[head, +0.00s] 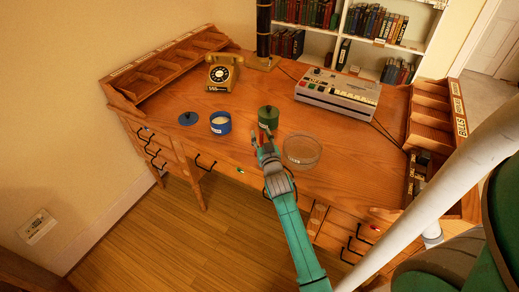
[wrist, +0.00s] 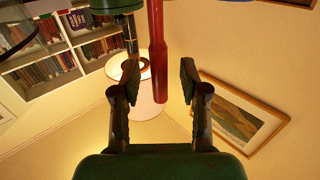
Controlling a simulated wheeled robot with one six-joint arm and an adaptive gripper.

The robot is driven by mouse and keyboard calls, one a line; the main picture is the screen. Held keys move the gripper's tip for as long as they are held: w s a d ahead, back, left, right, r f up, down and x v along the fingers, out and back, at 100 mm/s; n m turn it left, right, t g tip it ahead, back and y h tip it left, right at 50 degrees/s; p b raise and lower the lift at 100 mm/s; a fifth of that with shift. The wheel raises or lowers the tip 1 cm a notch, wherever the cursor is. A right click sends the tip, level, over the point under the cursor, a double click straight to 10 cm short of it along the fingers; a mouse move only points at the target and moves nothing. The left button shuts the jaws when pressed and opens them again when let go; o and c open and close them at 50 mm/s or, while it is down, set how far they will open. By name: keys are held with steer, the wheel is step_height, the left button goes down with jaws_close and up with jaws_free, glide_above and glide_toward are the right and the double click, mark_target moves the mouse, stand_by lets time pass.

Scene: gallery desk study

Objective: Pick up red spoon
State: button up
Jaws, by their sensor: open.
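The red spoon shows in the wrist view as a long red handle (wrist: 157,40) between my two fingers, with a gap on each side. Its other end runs out of the top of that picture. In the head view a small red part (head: 262,137) of it shows at my fingertips. My gripper (head: 263,139) is open, near the front of the desk beside the green jar. In the wrist view my gripper (wrist: 159,82) has its fingers apart around the handle, and nothing is clasped.
The green jar (head: 268,116) stands just behind my gripper. A clear glass dish (head: 302,150) is close on the right. A blue jar (head: 220,124) and blue lid (head: 188,119) are left. A gold telephone (head: 223,73) and grey machine (head: 337,95) stand farther back.

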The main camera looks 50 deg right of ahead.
steer(key=shift+c, duration=0.2)
jaws_close()
step_height(320, 180, up, 10)
steer(key=shift+r, duration=0.1)
stand_by(0.4)
